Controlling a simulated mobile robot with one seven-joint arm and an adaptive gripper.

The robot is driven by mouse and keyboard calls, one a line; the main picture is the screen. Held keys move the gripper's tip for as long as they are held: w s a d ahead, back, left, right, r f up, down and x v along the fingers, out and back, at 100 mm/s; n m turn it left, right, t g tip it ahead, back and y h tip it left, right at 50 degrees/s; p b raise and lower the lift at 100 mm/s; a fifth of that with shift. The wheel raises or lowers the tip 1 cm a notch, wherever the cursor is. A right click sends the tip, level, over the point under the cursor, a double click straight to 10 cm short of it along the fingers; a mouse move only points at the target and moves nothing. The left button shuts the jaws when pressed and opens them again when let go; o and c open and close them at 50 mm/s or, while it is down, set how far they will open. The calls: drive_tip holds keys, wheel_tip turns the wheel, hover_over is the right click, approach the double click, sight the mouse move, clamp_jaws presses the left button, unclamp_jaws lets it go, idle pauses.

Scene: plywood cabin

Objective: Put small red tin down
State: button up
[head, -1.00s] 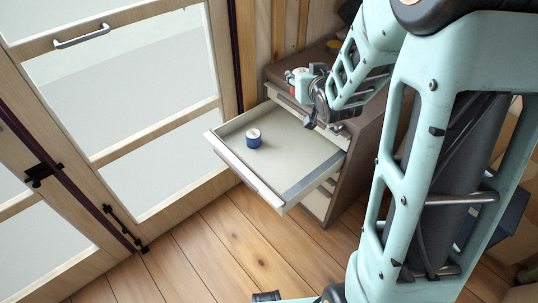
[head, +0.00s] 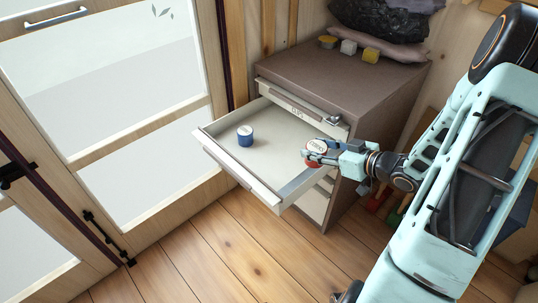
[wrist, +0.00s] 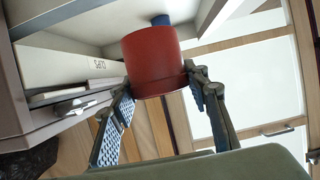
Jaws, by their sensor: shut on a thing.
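The small red tin (wrist: 155,58) is between the fingers of my gripper (wrist: 165,88) in the wrist view. In the head view the tin (head: 315,156) shows a pale lid with dark lettering, and my gripper (head: 325,157) is shut on it. It is at the right part of the open drawer (head: 270,157), over or near its right edge; I cannot tell whether it touches the drawer. A blue tin (head: 245,136) with a pale top stands in the left part of the drawer. A bit of it shows behind the red tin in the wrist view (wrist: 161,20).
The drawer belongs to a brown cabinet (head: 345,85). Yellow and white small items (head: 348,47) and dark and grey bags (head: 380,30) lie on its top. A glazed door (head: 105,90) stands at left. The drawer's middle is clear.

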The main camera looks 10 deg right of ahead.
drive_tip(key=f+b+x, duration=0.1)
drive_tip(key=x, duration=0.4)
drive_tip(key=s+f+b+x, duration=0.1)
drive_tip(key=b+x, duration=0.1)
drive_tip(key=x, duration=0.3)
drive_tip(key=f+b+x, duration=0.1)
drive_tip(key=b+x, duration=0.1)
drive_tip(key=x, duration=0.3)
drive_tip(key=shift+s+a+f, duration=0.1)
drive_tip(key=shift+s+f, duration=0.1)
drive_tip(key=shift+s, duration=0.1)
drive_tip(key=shift+w+a+f+b, duration=0.25)
drive_tip(key=shift+f+b, duration=0.1)
drive_tip(key=shift+f, duration=0.1)
drive_tip(key=shift+w+f+b, duration=0.1)
drive_tip(key=shift+f+b, duration=0.4)
drive_tip(key=shift+f, duration=1)
drive_tip(key=shift+f, duration=0.2)
drive_tip(key=o, duration=1.2)
drive_tip(key=shift+o, duration=0.2)
drive_tip(key=shift+r, duration=0.15)
